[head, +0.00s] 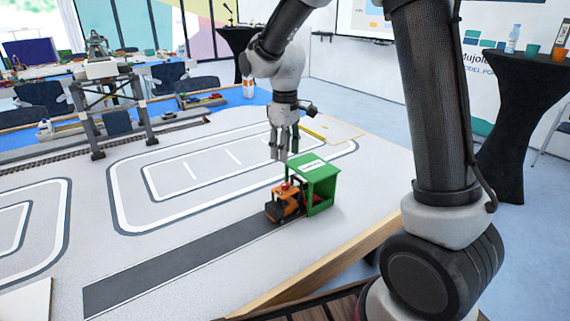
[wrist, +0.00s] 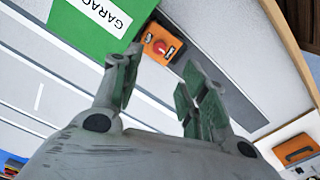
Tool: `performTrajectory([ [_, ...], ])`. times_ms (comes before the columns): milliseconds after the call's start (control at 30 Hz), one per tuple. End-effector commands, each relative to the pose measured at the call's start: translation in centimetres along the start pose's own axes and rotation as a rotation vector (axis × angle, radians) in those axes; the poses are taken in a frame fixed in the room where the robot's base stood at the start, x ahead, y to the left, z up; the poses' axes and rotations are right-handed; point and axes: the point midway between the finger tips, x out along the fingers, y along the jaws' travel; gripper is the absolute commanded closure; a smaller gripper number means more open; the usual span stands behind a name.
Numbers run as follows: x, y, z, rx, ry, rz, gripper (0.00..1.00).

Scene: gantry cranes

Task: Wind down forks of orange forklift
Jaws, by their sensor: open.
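The orange forklift (head: 282,207) stands on the dark road strip at the open side of the green garage (head: 319,192), partly under its roof. In the wrist view the forklift's top (wrist: 162,43) shows beyond my fingertips, with a red round part on it. The garage roof (wrist: 88,28) with its white label shows to the left of it. My gripper (head: 283,153) points down and hangs above the forklift and garage. It is open and empty, and its fingers (wrist: 160,72) are apart with the forklift showing beyond the gap. I cannot make out the forks.
The dark road strip (head: 165,265) runs to the lower left and is clear. A small gantry crane (head: 108,100) stands at the back left of the table. The wooden table edge (head: 300,280) runs along the near right side. An orange item (wrist: 298,150) shows in the wrist view.

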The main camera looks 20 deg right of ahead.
Motion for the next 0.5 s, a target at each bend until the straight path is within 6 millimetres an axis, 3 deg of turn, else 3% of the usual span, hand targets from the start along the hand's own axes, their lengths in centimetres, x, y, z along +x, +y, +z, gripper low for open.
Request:
performTrajectory([
  [367,-0.9,0.0,0.0,0.000,0.000,0.000,0.57],
  [433,-0.7,0.0,0.0,0.000,-0.004,-0.002,0.70],
  [500,0.8,-0.3,0.5,0.019,-0.032,-0.013,0.70],
])
